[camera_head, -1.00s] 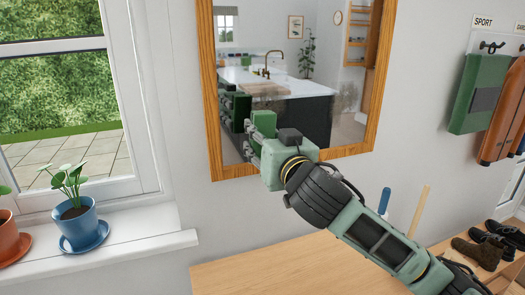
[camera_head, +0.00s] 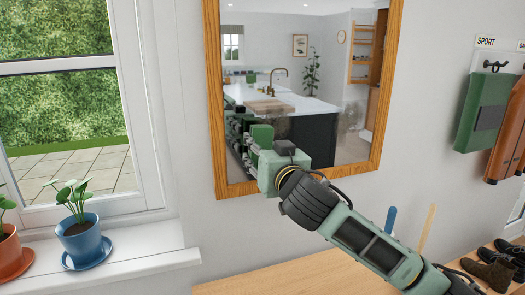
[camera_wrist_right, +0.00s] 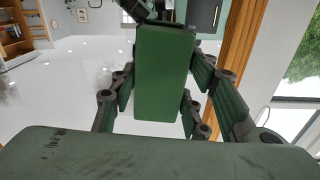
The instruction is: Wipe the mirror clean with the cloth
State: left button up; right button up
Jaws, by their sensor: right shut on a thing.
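The wood-framed mirror (camera_head: 310,75) hangs on the wall and reflects a kitchen. Greyish smudges show on its right side (camera_head: 350,117) and in the right wrist view (camera_wrist_right: 103,77). My right gripper (camera_head: 256,140) is at the mirror's lower left, near the frame. It is shut on a green block-shaped thing, apparently the folded cloth (camera_wrist_right: 163,75), which also shows in the head view (camera_head: 263,133). The cloth is at or very close to the glass; I cannot tell whether it touches. My left gripper is not in view.
A wooden bench top (camera_head: 300,272) lies below the mirror, with shoes (camera_head: 490,272) at its right. A blue plant pot (camera_head: 82,240) stands on the windowsill at left. Green (camera_head: 486,115) and orange (camera_head: 508,140) bags hang at right.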

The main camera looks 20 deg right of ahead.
aim_at(279, 131)
jog(key=shift+w, duration=1)
jog(key=shift+d, duration=0.1)
jog(key=shift+w+d+r+p, duration=0.1)
jog(key=shift+d+p, duration=0.3)
jog(key=shift+d, duration=2.2)
jog(key=shift+w+d+p, duration=0.1)
jog(key=shift+d+p, duration=0.3)
jog(key=shift+d, duration=2.2)
jog(key=shift+r+p, duration=1.15)
jog(key=shift+r, duration=0.05)
jog(key=shift+s+a+f, duration=0.1)
jog(key=shift+a, duration=1.9)
